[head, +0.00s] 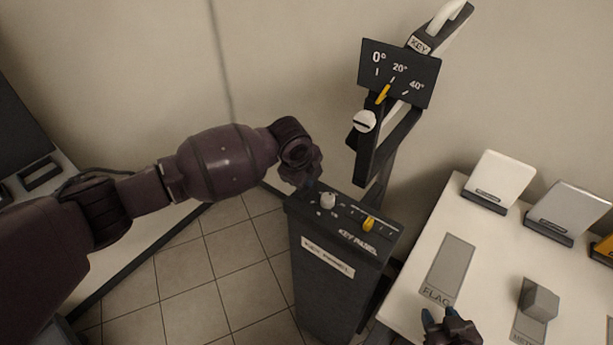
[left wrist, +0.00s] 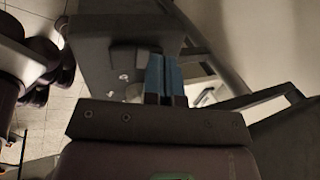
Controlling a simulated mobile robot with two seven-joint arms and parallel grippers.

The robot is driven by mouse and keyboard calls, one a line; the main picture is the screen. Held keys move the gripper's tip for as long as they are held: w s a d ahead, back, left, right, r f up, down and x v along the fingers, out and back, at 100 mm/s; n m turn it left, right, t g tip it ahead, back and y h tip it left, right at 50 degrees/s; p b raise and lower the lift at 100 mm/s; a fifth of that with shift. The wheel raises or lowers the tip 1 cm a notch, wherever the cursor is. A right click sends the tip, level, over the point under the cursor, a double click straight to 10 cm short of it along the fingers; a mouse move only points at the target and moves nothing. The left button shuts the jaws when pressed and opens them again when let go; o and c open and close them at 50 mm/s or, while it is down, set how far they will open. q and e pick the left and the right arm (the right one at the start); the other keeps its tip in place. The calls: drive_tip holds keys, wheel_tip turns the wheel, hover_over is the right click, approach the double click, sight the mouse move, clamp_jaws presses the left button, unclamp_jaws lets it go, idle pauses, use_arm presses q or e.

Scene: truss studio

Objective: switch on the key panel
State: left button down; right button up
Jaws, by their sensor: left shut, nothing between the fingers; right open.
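The key panel (head: 336,255) is a dark pedestal with a sloped top. A pale round knob (head: 328,200) sits at the left of its top, and a yellow slider (head: 368,223) sits on a scale to the right. My left gripper (head: 312,184) is at the panel's back left corner, just left of the knob; whether it touches cannot be told. Its blue fingers (left wrist: 164,76) show shut and empty in the left wrist view, over a dark grey surface. My right gripper (head: 441,316) is open at the bottom, by the table's front edge.
Behind the panel stands a dark key stand with an angle board (head: 399,73), a yellow pointer (head: 383,94) and a white knob (head: 365,121). The white table (head: 485,260) at right holds a grey block (head: 539,300) and tilted plates (head: 499,180). Tiled floor is clear at left.

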use_arm(q)
drive_tip(key=shift+w+d+f+g+y, duration=0.15)
drive_tip(key=shift+w+f+g+y, duration=0.15)
drive_tip(key=shift+g, duration=0.1)
use_arm(e)
drive_tip(key=shift+r, duration=0.15)
use_arm(q)
drive_tip(key=shift+s, duration=0.1)
drive_tip(key=shift+r, duration=0.1)
drive_tip(key=shift+s+a+r+p, duration=0.2)
drive_tip(key=shift+s+a+p, duration=0.4)
drive_tip(key=shift+p, duration=0.7)
use_arm(e)
drive_tip(key=shift+r, duration=1.05)
use_arm(q)
drive_tip(key=shift+d, duration=0.1)
use_arm(e)
drive_tip(key=shift+s+f, duration=0.1)
